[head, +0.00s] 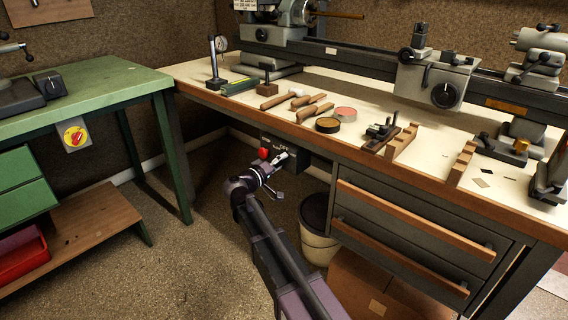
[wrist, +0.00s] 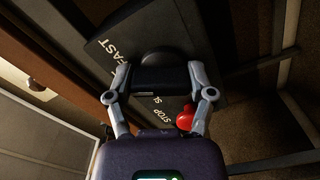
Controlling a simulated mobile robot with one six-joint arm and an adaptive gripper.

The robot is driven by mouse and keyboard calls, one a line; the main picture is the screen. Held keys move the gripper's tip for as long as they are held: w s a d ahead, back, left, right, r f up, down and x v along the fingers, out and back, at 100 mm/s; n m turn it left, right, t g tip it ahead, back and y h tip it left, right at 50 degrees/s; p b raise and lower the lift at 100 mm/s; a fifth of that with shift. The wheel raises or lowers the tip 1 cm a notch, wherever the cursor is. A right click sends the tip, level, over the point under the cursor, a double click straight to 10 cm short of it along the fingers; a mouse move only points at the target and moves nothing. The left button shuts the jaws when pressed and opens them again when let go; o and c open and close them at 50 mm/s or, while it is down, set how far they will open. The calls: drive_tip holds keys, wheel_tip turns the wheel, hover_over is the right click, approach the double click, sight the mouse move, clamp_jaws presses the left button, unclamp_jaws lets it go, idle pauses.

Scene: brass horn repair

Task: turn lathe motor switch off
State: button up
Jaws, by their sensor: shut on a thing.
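The lathe motor switch is a dark box (head: 292,148) under the front edge of the lathe bench, with a red ball knob (head: 264,153) at its left. In the wrist view the box face (wrist: 112,38) carries white lettering that reads FAST, STOP and a partly hidden word starting with S. A black handle (wrist: 160,80) stands out from that face, with a dark round part (wrist: 164,58) behind it. My gripper (wrist: 160,84) is shut on the handle, one finger on each side. A red knob (wrist: 185,118) shows beside the right finger. I cannot tell which label the handle points to.
The wooden bench top (head: 365,150) lies above, with tools along it. A drawer cabinet (head: 400,228) stands to the right and a bin (head: 315,225) below the switch. A green bench (head: 100,90) is at left. The floor (head: 190,260) between is clear.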

drive_tip(key=n, duration=0.5)
drive_tip(key=shift+a, duration=0.35)
drive_tip(key=o, duration=1.1)
drive_tip(key=shift+d, duration=0.1)
drive_tip(key=shift+s, duration=0.15)
drive_tip(key=v, duration=1.2)
